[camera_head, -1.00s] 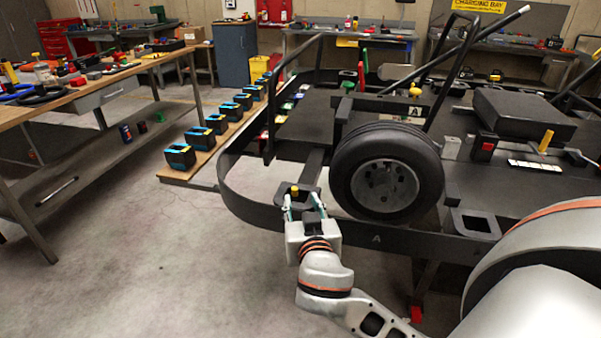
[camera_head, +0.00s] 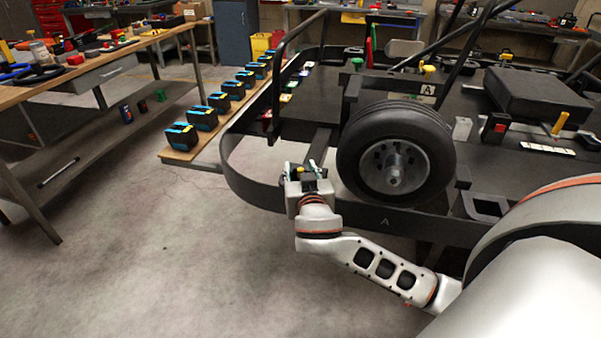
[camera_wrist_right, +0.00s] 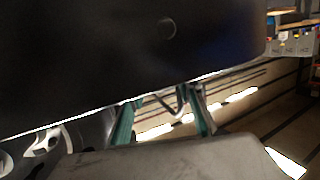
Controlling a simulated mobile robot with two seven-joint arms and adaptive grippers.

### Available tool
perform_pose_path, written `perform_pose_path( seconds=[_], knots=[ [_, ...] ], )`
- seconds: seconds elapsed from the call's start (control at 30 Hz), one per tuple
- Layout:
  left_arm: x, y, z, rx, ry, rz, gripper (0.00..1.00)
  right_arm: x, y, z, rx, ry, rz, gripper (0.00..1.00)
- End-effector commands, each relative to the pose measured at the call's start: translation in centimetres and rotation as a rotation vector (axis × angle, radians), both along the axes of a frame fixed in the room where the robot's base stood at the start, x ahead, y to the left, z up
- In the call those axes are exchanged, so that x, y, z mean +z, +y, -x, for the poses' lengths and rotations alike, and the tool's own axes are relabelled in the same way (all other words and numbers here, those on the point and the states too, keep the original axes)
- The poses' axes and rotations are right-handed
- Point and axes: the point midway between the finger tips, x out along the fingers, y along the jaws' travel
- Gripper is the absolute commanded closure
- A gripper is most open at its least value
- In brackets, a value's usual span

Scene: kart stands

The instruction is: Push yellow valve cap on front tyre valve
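The front tyre (camera_head: 396,152) stands upright on its hub at the kart's near side, its wheel face toward me. I cannot make out its valve. My right gripper (camera_head: 302,170) is just left of the tyre, at the kart's front bar. In the right wrist view its two teal fingers (camera_wrist_right: 163,118) are apart, with background showing between them. A small yellow spot (camera_head: 309,168) shows by the fingers in the head view; I cannot tell whether it is the valve cap. No yellow cap shows in the wrist view. My left gripper is not in view.
A dark panel (camera_wrist_right: 130,55) fills the upper wrist view, close above the fingers. The kart's curved front bumper (camera_head: 232,175) runs left of my gripper. Several black-and-blue boxes (camera_head: 202,118) line a low board.

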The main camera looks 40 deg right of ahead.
Motion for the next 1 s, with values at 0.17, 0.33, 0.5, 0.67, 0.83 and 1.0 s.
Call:
perform_pose_path(
  seconds=[0.17, 0.33, 0.5, 0.67, 0.83, 1.0],
  knots=[
    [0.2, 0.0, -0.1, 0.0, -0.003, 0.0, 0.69, 0.0, 0.0, 0.0, 0.0, 0.0, 0.0, 0.65],
    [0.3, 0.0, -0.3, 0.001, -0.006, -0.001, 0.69, 0.0, 0.0, 0.0, 0.0, 0.0, 0.0, 0.92],
    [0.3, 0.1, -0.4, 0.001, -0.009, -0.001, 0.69, 0.0, 0.0, 0.0, 0.0, 0.0, 0.0, 0.96],
    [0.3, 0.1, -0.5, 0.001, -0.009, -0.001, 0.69, 0.0, 0.0, 0.0, 0.0, 0.0, 0.0, 0.96],
    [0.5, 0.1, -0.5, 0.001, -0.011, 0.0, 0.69, 0.4, 0.0, 0.0, 0.0, -0.002, -0.001, 0.96],
    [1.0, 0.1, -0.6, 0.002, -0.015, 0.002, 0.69, 2.2, 0.0, 0.0, -0.001, -0.004, -0.003, 0.96]
  ],
)
